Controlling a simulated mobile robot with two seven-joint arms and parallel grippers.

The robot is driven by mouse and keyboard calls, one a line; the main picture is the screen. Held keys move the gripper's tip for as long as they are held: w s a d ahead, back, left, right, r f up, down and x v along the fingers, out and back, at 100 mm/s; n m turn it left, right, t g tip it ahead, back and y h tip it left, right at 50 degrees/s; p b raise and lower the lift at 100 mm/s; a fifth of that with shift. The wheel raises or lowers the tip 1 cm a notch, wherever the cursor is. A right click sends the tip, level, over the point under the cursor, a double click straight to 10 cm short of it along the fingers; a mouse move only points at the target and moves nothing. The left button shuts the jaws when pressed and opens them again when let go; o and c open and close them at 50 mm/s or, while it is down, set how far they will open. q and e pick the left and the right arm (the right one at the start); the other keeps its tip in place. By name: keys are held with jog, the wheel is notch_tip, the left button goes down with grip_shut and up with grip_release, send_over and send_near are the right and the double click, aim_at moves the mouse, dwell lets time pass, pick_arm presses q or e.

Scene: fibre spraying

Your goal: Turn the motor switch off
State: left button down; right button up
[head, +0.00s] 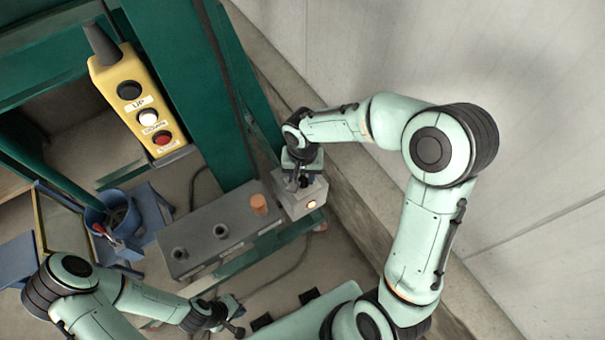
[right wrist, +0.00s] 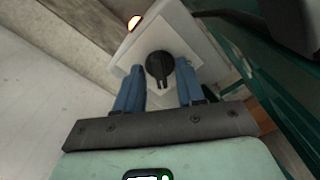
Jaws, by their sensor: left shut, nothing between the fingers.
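The motor switch is a light grey box (head: 313,193) with a lit orange lamp, mounted beside the green frame. In the right wrist view its pale face (right wrist: 178,40) carries a black rotary knob (right wrist: 160,68), and the orange lamp (right wrist: 134,22) glows at the upper left. My right gripper (head: 293,184) is at the switch box. In the right wrist view its blue fingers (right wrist: 159,88) are open, one on each side of the knob, with gaps visible on both sides. My left gripper (head: 232,318) is shut and empty, low in the head view, away from the switch.
A grey control box (head: 218,232) with two dark knobs and an orange one sits left of the switch. A yellow pendant (head: 140,98) with black, white and red buttons hangs at upper left. A blue bucket (head: 113,210) stands at left. A concrete wall (head: 400,45) borders the right.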

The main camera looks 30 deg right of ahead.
grip_shut()
jog(key=shift+n, duration=1.4)
jog(key=n, duration=0.3)
jog(key=shift+r+n+b, duration=0.1)
jog(key=shift+n+b, duration=0.25)
jog(key=shift+n, duration=0.05)
jog(key=n, duration=0.3)
jog(key=shift+n, duration=2.2)
